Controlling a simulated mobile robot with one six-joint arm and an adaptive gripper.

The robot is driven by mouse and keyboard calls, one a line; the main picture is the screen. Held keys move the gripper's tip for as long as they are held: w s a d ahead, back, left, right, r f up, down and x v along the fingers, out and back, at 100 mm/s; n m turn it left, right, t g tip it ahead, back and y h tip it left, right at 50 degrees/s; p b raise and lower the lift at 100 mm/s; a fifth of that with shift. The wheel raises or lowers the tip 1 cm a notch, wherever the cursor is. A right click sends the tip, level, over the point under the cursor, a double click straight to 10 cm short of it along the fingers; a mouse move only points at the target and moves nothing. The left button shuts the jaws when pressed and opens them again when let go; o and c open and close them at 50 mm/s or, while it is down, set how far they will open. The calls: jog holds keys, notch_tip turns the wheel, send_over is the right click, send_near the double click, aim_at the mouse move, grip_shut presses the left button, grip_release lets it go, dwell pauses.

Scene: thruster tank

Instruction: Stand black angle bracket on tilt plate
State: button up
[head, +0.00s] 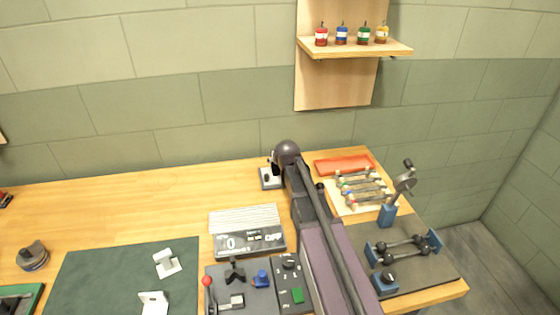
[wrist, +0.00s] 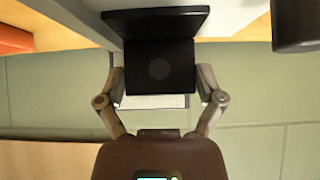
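The black angle bracket (wrist: 160,66) fills the middle of the wrist view, with one broad face towards the camera and a flange along its top edge in the picture. My gripper (wrist: 160,84) has a finger against each side edge of it. In the head view a small black part of the bracket (head: 275,163) shows beside the end of my arm, at the back of the bench. A pale grey block, seemingly the tilt plate (head: 270,181), is just below it. My arm partly hides this spot, so I cannot tell whether bracket and plate touch.
A scale (head: 247,239) and a control panel (head: 240,294) stand left of my arm. Two white brackets (head: 167,263) (head: 152,302) are on the green mat (head: 95,272). An orange tray (head: 344,164), a rack and a clamp fixture (head: 402,250) stand right.

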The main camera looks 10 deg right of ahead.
jog(key=shift+r, duration=0.15)
dwell(0.4)
jog(key=shift+p+v, duration=0.8)
jog(key=shift+v, duration=0.05)
jog(key=p+v, duration=0.7)
jog(key=v, duration=0.3)
jog(key=shift+s+r, duration=0.1)
jog(key=shift+s, duration=0.05)
jog(key=s+f+g, duration=0.2)
jog(key=s+g, duration=0.1)
jog(key=s, duration=0.4)
jog(key=s+f+g, duration=0.1)
jog(key=s+g, duration=0.2)
jog(key=s, duration=0.3)
jog(key=s+f+g, duration=0.2)
jog(key=s+g, duration=0.1)
jog(key=s, duration=0.4)
jog(key=shift+s+d+f, duration=0.1)
jog(key=shift+s+f, duration=0.2)
